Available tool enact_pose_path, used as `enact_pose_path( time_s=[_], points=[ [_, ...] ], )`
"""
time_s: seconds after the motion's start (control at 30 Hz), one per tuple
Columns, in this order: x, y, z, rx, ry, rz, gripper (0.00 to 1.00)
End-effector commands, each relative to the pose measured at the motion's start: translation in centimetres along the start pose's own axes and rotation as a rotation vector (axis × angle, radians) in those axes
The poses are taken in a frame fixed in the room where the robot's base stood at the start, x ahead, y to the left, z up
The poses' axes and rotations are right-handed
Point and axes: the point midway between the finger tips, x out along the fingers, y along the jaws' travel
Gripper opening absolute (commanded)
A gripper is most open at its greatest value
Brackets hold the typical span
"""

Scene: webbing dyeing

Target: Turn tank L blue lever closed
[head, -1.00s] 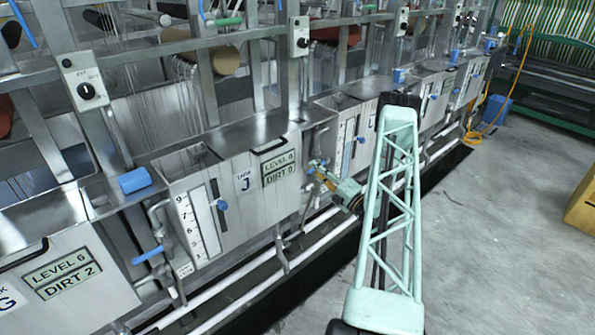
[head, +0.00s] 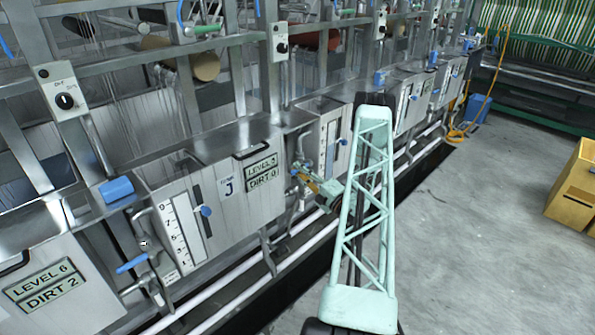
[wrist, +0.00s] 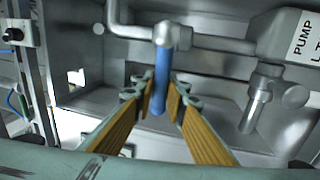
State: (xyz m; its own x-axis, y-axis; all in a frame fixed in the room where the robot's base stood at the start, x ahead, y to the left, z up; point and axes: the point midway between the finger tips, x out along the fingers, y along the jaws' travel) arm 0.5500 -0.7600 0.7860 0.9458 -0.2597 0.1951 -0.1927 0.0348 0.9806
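The blue lever (wrist: 160,80) hangs down from a grey pipe joint in the wrist view. My gripper (wrist: 163,103) has its two orange-padded fingers on either side of the lever. A narrow gap seems to show beside the lever, so the fingers look open around it; contact is unclear. A box at the right of the wrist view carries a label reading "PUMP L" (wrist: 304,36), partly cut off. In the head view my gripper (head: 305,179) is small, beside the pipes right of tank J. The lever is hard to make out there.
Tank J (head: 228,187) and a tank marked "LEVEL 6, DIRT 2" (head: 45,285) stand at the left. Another blue lever (head: 132,263) juts out between them. White pipes (head: 245,298) run low along the tanks. The grey floor (head: 470,240) is open up to a yellow cabinet (head: 575,190).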

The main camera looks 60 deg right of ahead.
Motion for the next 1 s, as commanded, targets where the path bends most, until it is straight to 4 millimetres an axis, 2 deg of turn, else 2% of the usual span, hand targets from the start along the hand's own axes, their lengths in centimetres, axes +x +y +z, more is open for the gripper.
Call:
enact_pose_path(
  time_s=[0.03,0.1,0.57,0.77,1.0],
  points=[
    [0.0,0.1,0.0,-0.001,0.000,0.000,0.18],
    [0.0,0.1,0.0,-0.001,0.000,0.000,0.24],
    [-0.3,0.0,0.1,-0.002,-0.001,0.000,0.24],
    [-1.6,0.0,0.2,-0.002,-0.003,-0.001,0.24],
    [-4.4,0.0,0.1,0.000,-0.003,-0.001,0.24]
  ],
)
